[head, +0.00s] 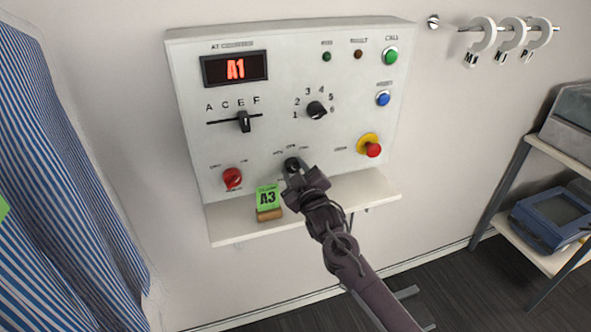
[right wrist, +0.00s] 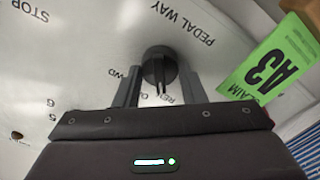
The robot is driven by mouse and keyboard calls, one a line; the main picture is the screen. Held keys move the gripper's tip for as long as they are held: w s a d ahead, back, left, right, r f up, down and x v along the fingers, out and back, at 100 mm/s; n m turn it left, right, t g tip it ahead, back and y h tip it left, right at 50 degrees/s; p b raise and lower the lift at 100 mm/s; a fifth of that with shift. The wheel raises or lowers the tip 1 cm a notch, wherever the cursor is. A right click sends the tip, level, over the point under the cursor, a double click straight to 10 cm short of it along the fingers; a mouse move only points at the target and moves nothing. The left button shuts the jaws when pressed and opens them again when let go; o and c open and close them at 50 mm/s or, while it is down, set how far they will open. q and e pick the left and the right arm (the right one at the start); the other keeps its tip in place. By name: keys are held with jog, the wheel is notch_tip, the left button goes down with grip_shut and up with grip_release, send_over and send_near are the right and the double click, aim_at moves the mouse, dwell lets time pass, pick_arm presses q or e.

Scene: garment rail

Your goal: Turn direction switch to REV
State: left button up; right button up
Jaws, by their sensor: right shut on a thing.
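The direction switch (head: 291,164) is a small black rotary knob low in the middle of the white control panel. In the right wrist view, which sees the panel upside down, the knob (right wrist: 160,64) sits between partly covered labels ending in WD and starting with RE. Its ridge seems to lie about midway between them. My right gripper (head: 297,174) is at the knob, its fingers (right wrist: 158,84) on either side and shut on it. The fingers hide parts of the labels. My left gripper is not in view.
A green A3 tag (head: 268,198) stands on the shelf (head: 237,228) beside my right gripper. The red knob (head: 232,178), slider (head: 244,121), numbered dial (head: 316,109) and red stop button (head: 373,150) surround the switch. A striped garment (head: 55,170) hangs at left.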

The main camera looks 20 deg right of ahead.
jog(key=shift+n, duration=0.5)
jog(key=o, duration=1)
jog(key=s+b, duration=0.1)
jog(key=s, duration=0.6)
jog(key=shift+s+d+b, duration=0.1)
jog(key=shift+s+b, duration=0.3)
